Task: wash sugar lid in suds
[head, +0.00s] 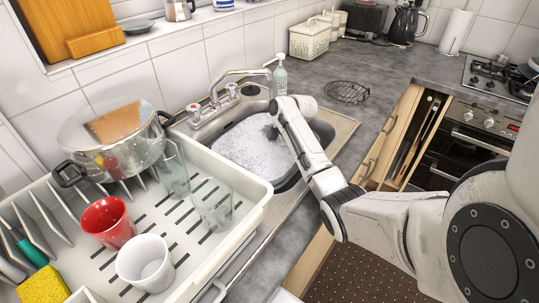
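The sink (318,131) holds white suds (247,147) that cover most of its basin. My arm reaches in from the right, and my gripper (272,132) points down over the far right part of the suds, close to their surface. The gripper is small and dark here, and my arm partly covers it. I cannot tell whether its fingers are open or shut, or whether they hold anything. I cannot make out the sugar lid; it may be hidden by the gripper or the suds.
A white dish rack (255,192) left of the sink holds a steel pot (112,140), a red cup (108,222), a white cup (145,262) and glasses (212,205). A tap (240,74) and soap bottle (280,76) stand behind the sink. Cream canisters (309,40) stand farther back.

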